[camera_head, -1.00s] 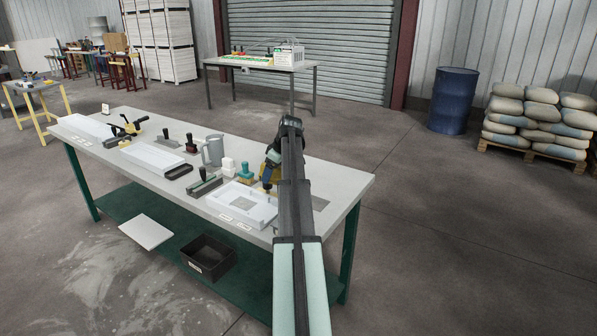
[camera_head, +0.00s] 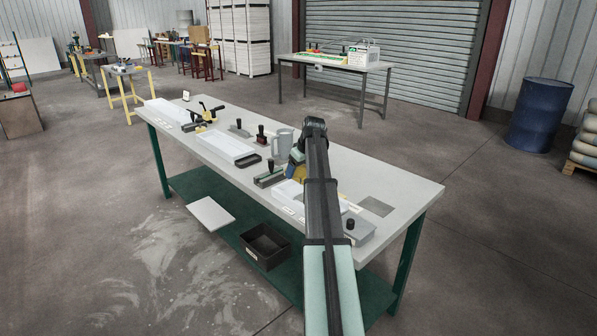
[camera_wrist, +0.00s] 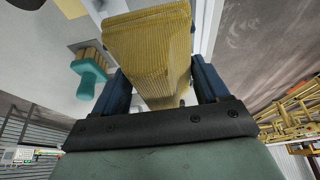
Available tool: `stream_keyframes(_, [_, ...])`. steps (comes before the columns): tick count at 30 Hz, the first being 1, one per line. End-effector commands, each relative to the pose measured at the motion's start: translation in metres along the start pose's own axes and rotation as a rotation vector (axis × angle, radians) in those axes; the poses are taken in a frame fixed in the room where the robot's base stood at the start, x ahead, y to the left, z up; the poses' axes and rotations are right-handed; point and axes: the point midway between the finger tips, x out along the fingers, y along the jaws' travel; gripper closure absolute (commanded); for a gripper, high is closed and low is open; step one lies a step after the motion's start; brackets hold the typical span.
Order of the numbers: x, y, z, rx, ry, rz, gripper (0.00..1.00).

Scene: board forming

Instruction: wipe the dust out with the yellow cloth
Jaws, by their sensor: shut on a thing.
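My gripper (camera_wrist: 158,88) is shut on the yellow cloth (camera_wrist: 150,45), a ribbed folded pad between its blue fingers in the wrist view. In the head view the cloth (camera_head: 299,172) is a small yellow patch beside my arm, over the workbench (camera_head: 225,185). It appears raised over the bench; contact cannot be told. A white tray-like form (camera_head: 289,194) lies just in front of it, partly hidden by my arm. No dust can be made out on the form.
A grey block with a black knob (camera_head: 358,231) is right of my arm. The bench's right end is mostly clear.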

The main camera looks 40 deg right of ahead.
Motion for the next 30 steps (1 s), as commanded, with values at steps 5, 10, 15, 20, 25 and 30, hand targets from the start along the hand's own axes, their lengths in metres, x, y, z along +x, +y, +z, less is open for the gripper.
stream_keyframes(5, [0.003,0.0,0.001,0.034,0.002,0.001,0.5])
stream_keyframes(10, [0.013,0.0,0.005,0.034,0.002,0.001,0.5])
stream_keyframes(15, [0.027,0.0,0.011,0.033,0.001,0.0,0.5])
stream_keyframes(20, [0.04,0.0,0.017,0.033,0.002,0.0,0.5])
stream_keyframes(25, [0.055,-0.001,0.023,0.033,0.001,-0.001,0.5])
stream_keyframes(30, [0.075,-0.001,0.031,0.033,0.0,-0.001,0.5])
